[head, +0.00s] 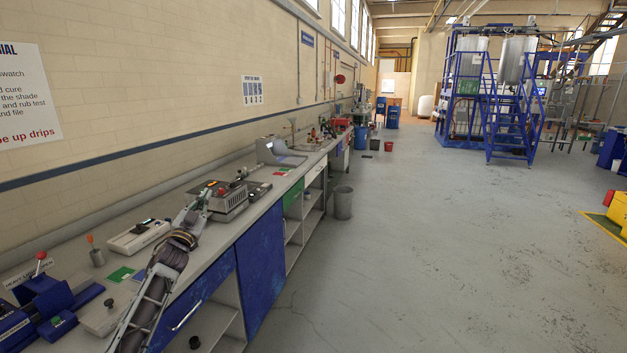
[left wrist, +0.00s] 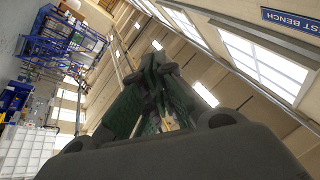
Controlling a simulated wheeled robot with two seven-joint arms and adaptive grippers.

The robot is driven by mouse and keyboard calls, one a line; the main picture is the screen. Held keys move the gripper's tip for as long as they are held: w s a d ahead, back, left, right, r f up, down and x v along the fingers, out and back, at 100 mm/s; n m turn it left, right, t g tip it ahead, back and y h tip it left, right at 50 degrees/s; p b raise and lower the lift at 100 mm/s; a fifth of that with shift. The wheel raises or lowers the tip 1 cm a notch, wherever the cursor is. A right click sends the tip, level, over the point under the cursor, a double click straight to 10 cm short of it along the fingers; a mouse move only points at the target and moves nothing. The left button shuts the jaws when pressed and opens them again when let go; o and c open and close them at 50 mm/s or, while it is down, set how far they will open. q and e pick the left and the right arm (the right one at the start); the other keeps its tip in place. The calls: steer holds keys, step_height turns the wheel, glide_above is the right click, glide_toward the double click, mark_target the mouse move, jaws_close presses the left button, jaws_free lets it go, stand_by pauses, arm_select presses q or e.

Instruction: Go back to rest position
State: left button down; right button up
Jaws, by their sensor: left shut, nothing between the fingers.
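My left arm reaches in from the bottom left in the head view, over the long bench (head: 226,235). My left gripper (head: 205,196) is at its far end, in front of the grey bench device (head: 229,200). It appears just above or beside the device; I cannot tell whether they touch. In the left wrist view the dark fingers (left wrist: 158,62) meet at their tips, shut with nothing between them. The wrist view is tilted toward the wall and windows. My right gripper is out of view.
A white instrument (head: 138,237), a blue device with a red knob (head: 42,305) and a light box (head: 278,152) stand on the bench. A grey bin (head: 343,203) stands beside it. The floor (head: 430,250) to the right is clear.

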arm_select(q)
steer(key=a+f+n+g+y, duration=0.2)
steer(key=f+g, duration=0.1)
steer(key=f, duration=0.8)
steer(key=a+f+n+g+y, duration=0.1)
steer(key=f+n+g+y, duration=0.15)
steer(key=f, duration=0.95)
steer(key=s+d+f+g, duration=0.15)
steer(key=s+f, duration=0.25)
steer(key=f, duration=0.5)
steer(key=s+f+g, duration=0.2)
steer(key=s+f, duration=0.2)
steer(key=f, duration=0.5)
steer(key=s+d+f+g, duration=0.1)
steer(key=s+f, duration=0.3)
steer(key=f, duration=0.5)
steer(key=s+d+f+g, duration=0.3)
steer(key=s+f+g, duration=0.2)
steer(key=s+f, duration=1.55)
steer(key=s+d+f+g, duration=0.2)
steer(key=s+f, duration=0.3)
steer(key=s, duration=0.9)
steer(key=s+d+f+g+h, duration=0.1)
steer(key=s+f, duration=0.5)
steer(key=s, duration=0.8)
steer(key=s+d+f+g, duration=0.3)
steer(key=s+f, duration=0.2)
steer(key=s, duration=1)
steer(key=shift+f, duration=0.25)
